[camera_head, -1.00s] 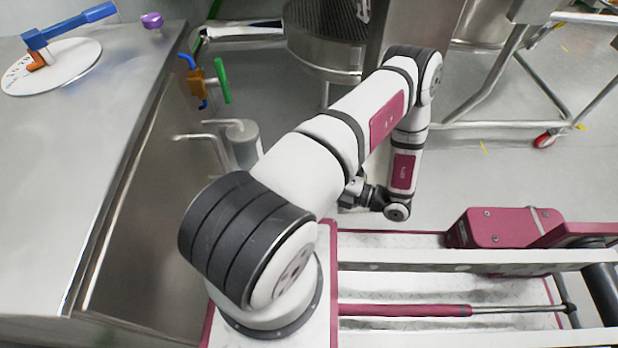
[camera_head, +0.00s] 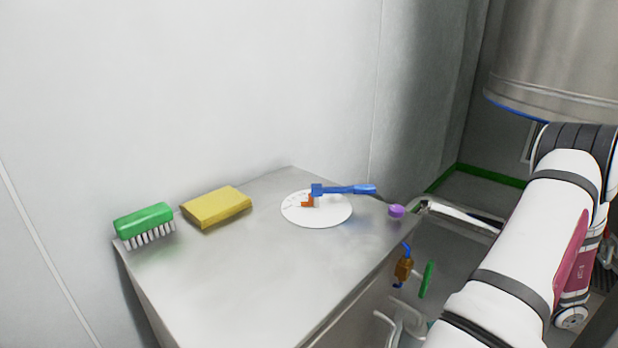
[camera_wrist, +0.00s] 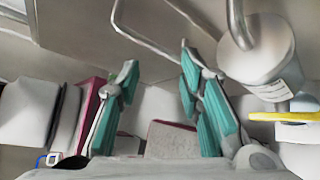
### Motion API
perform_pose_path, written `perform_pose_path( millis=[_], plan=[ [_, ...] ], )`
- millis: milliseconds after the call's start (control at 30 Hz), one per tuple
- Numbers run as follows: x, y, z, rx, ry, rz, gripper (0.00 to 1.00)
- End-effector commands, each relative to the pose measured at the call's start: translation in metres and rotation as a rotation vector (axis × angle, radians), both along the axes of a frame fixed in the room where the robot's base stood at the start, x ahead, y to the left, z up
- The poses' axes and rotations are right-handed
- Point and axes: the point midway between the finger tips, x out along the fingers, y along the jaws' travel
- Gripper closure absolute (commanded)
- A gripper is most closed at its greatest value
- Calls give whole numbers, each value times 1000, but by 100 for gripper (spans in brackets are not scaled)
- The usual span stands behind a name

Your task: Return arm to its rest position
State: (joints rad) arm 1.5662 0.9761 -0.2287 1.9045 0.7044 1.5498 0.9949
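My arm fills the right side of the head view, folded beside the steel bench, and its end is hidden there. In the wrist view my gripper (camera_wrist: 158,85) shows two teal-padded fingers spread well apart. Nothing is held between them. Below and behind the fingers is a white and dark red surface, which looks like part of my own body. The gripper is clear of the objects on the bench.
The steel bench (camera_head: 250,285) holds a green brush (camera_head: 145,222), a yellow sponge (camera_head: 216,207), a white disc (camera_head: 330,217) with a blue-handled tool (camera_head: 345,189), and a purple knob (camera_head: 396,211). Pipes and a metal cylinder (camera_wrist: 258,52) are near the gripper. A steel vessel (camera_head: 560,50) stands at right.

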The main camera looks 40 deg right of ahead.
Motion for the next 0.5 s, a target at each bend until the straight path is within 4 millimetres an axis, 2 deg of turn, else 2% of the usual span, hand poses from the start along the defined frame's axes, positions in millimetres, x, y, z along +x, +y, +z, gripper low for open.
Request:
perform_pose_path(
  millis=[33,100,367,500],
  plan=[
    [14,4,35,-81,-4,129,66],
    [28,12,67,-181,-16,290,66],
    [72,49,173,-511,-125,809,66],
    [90,76,227,-677,-218,1066,66]
  ],
)
